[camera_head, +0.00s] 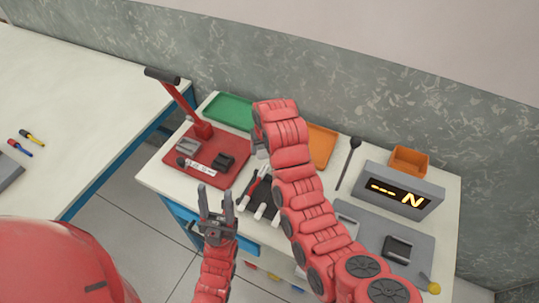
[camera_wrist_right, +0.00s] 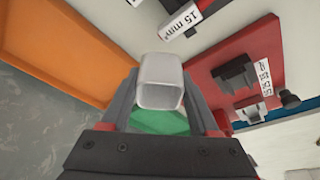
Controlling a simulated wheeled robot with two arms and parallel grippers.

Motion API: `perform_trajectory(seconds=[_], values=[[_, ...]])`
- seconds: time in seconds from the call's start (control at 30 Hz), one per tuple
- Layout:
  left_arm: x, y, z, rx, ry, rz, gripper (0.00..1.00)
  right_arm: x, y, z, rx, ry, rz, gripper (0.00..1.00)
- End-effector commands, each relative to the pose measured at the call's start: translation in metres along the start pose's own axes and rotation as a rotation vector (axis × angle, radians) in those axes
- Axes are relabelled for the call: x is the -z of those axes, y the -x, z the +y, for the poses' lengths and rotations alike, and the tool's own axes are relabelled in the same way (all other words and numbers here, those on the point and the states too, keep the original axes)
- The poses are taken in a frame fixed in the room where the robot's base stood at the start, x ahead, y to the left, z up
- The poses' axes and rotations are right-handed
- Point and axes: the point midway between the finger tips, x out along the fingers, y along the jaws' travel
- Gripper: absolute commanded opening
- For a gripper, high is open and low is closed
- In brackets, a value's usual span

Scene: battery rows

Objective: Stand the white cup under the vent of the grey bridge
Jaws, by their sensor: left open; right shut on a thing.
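The white cup (camera_wrist_right: 158,70) is between the fingers of my right gripper (camera_wrist_right: 160,102) in the right wrist view. The gripper is shut on it, above the bench; in the head view my arm mostly hides the gripper and cup. A small grey bridge-like block (camera_head: 188,147) stands on a red base, beside a black block (camera_head: 223,162). It seems to show in the right wrist view too (camera_wrist_right: 253,112), apart from the cup. I cannot make out its vent. My left gripper (camera_head: 215,203) is open and empty, fingers up, by the bench's front edge.
A red lever post (camera_head: 186,108) rises behind the red base (camera_head: 215,178). A green tray (camera_head: 228,108) and an orange tray (camera_head: 322,145) lie at the back. A black rack with white pieces (camera_head: 262,195) is near the front. A grey display box (camera_head: 402,190) stands at right.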

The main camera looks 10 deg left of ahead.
Motion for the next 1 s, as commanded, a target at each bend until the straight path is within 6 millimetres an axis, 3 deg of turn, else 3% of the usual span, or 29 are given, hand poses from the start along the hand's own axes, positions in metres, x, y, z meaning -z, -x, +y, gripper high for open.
perform_trajectory(seconds=[0.33, 0.73, 0.77, 0.9, 1.0], values=[[0.003, -0.017, -0.001, 0.000, 0.000, 0.000, 0.50, -0.013, -0.041, 0.001, -0.001, 0.000, -0.002, 0.00], [0.002, -0.012, -0.001, 0.000, 0.000, 0.000, 0.50, -0.014, -0.049, 0.000, 0.000, -0.001, 0.005, 0.00], [0.002, -0.013, -0.001, 0.000, 0.000, 0.000, 0.50, -0.014, -0.048, 0.000, 0.000, -0.001, 0.006, 0.67], [0.002, -0.013, -0.001, 0.000, 0.000, 0.000, 0.50, -0.014, -0.048, 0.000, 0.000, -0.001, 0.005, 0.91], [0.002, -0.013, -0.001, 0.000, 0.000, 0.000, 0.50, -0.014, -0.048, 0.000, 0.000, -0.001, 0.005, 0.91]])
